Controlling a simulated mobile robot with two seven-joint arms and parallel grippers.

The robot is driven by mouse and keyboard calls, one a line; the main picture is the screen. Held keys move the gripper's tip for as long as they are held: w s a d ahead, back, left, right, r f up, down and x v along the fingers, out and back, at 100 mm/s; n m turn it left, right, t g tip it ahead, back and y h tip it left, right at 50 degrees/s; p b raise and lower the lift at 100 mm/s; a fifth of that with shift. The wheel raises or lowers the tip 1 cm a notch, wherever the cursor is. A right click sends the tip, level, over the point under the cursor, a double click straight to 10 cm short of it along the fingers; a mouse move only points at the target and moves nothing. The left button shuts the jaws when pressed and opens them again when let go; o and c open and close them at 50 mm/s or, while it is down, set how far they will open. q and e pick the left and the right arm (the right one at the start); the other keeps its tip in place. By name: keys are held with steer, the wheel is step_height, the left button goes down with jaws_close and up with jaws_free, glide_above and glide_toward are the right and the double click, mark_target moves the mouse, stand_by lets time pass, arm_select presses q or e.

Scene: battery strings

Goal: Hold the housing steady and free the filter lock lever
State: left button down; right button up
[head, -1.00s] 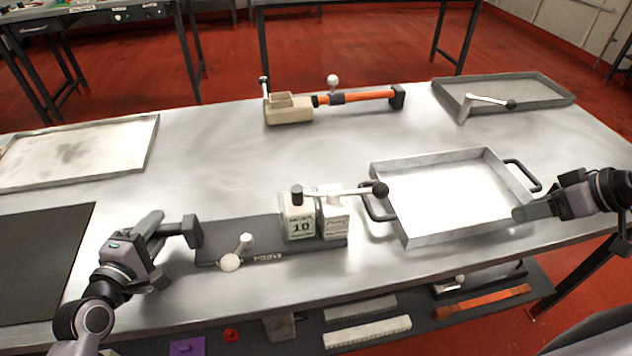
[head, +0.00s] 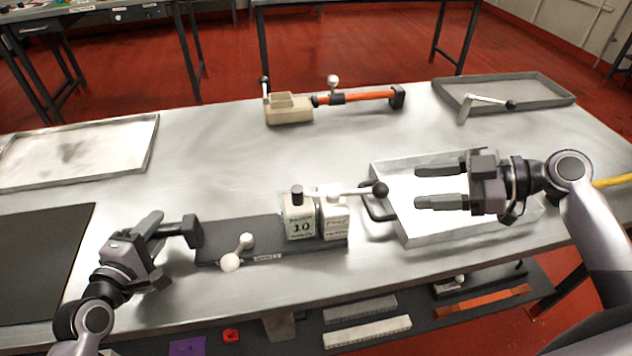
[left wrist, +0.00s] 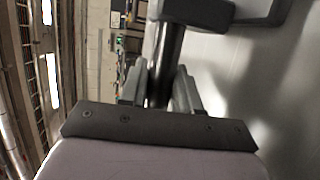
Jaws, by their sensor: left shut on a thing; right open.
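A dark housing base (head: 275,245) lies near the table's front edge. It carries a pale block marked 10 (head: 300,218) and a white block (head: 334,220). A pale lever (head: 350,190) with a black ball knob (head: 380,190) extends right from the block tops. A short white lever (head: 238,252) with a ball end lies on the base's left part. My left gripper (head: 155,237) is shut on the dark bar handle (head: 180,228) at the housing's left end; the bar also shows in the left wrist view (left wrist: 165,60). My right gripper (head: 440,187) is open and empty, right of the black knob.
A metal tray (head: 415,238) with dark handles lies beneath my right gripper in the head view. A beige unit (head: 290,113) with an orange tube (head: 365,97) stands at the back. Another tray (head: 540,90) is back right. A flat tray and dark mat (head: 45,265) occupy the left.

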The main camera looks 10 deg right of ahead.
mark_target(381, 189)
steer(key=x, duration=0.8)
steer(key=shift+w+a+f, duration=0.15)
steer(key=shift+a+f, duration=0.05)
steer(key=shift+a, duration=0.1)
jaws_close()
